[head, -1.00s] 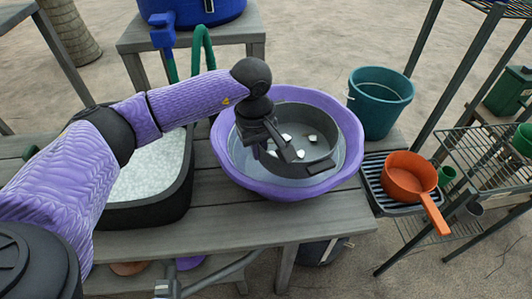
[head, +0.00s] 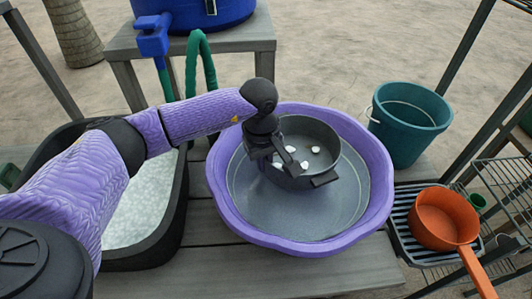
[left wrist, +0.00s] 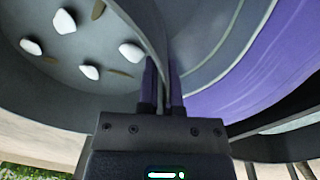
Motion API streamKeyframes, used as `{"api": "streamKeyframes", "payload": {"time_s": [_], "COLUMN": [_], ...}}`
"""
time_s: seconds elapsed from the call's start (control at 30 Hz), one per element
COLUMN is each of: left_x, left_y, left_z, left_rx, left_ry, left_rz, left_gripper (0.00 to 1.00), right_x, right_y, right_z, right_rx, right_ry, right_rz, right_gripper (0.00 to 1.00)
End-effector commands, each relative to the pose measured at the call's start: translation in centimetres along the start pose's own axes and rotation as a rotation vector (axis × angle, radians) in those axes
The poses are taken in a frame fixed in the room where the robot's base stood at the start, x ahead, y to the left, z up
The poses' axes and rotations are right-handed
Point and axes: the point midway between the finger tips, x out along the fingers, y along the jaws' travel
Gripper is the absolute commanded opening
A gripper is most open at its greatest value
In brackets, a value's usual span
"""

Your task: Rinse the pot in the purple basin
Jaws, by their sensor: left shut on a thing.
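The dark grey pot (head: 318,133) is inside the purple basin (head: 378,215), toward its back side. Several small white bits lie on the pot's floor; brownish bits also show there in the left wrist view (left wrist: 60,22). The basin's grey inside is smooth; I cannot tell how deep any water is. My right gripper is out of view.
A black tub of white granules (head: 178,205) stands left of the basin. A teal bucket (head: 418,135) is behind right, and an orange saucepan (head: 440,220) sits on a rack at right. A blue barrel with tap (head: 152,42) and green hose (head: 204,65) stands behind.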

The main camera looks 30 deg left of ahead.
Motion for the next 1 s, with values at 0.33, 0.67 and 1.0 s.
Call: {"api": "streamKeyframes", "payload": {"time_s": [0.33,0.67,1.0], "left_x": [6.6,8.5,8.5], "left_y": [-0.4,-0.5,-0.5], "left_z": [0.0,0.0,0.0], "left_rx": [0.0,0.001,0.0], "left_ry": [-0.001,0.001,0.001], "left_rz": [-0.001,0.003,0.003], "left_gripper": [0.0,0.0,0.0], "right_x": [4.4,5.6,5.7], "right_y": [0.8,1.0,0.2], "right_z": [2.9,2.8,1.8], "right_rx": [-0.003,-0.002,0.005], "right_ry": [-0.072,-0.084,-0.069], "right_rz": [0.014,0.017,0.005], "right_gripper": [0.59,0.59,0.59]}}
